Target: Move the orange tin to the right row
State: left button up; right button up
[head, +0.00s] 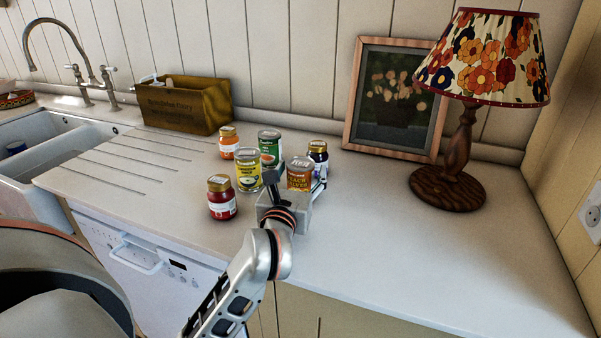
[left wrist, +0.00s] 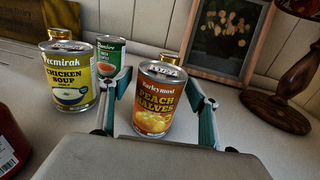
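The orange tin (head: 299,172), labelled peach halves in the left wrist view (left wrist: 155,100), stands upright on the counter. My left gripper (head: 289,190) is low at the tin's near side. In the left wrist view its two fingers (left wrist: 160,108) are spread, one on each side of the tin, with a visible gap on both sides. Left of the tin stand a yellow soup tin (head: 249,171) and a green tin (head: 270,148). A dark blue jar (head: 318,158) is behind it to the right. My right gripper is not in view.
A red jar (head: 221,199) and an orange jar (head: 228,143) stand at the left of the group. A wooden box (head: 185,106), a framed picture (head: 395,100) and a lamp (head: 455,150) stand behind. The counter (head: 420,250) is clear to the right.

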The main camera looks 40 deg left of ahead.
pick_arm(q)
jog(key=shift+r, duration=0.25)
jog(key=v, duration=0.7)
jog(key=shift+s+d+f, duration=0.1)
jog(key=shift+s+f, duration=0.1)
jog(key=shift+s, duration=0.1)
jog(key=shift+r+p+v, duration=0.2)
jog(key=shift+p+v, duration=0.5)
jog(key=shift+v, duration=0.5)
jog(key=shift+s+d, duration=0.15)
jog(key=shift+s, duration=0.2)
jog(key=shift+s+d+p, duration=0.2)
jog(key=shift+s+p, duration=0.25)
jog(key=shift+p, duration=0.1)
jog(key=shift+s+f, duration=0.1)
jog(key=shift+f, duration=0.05)
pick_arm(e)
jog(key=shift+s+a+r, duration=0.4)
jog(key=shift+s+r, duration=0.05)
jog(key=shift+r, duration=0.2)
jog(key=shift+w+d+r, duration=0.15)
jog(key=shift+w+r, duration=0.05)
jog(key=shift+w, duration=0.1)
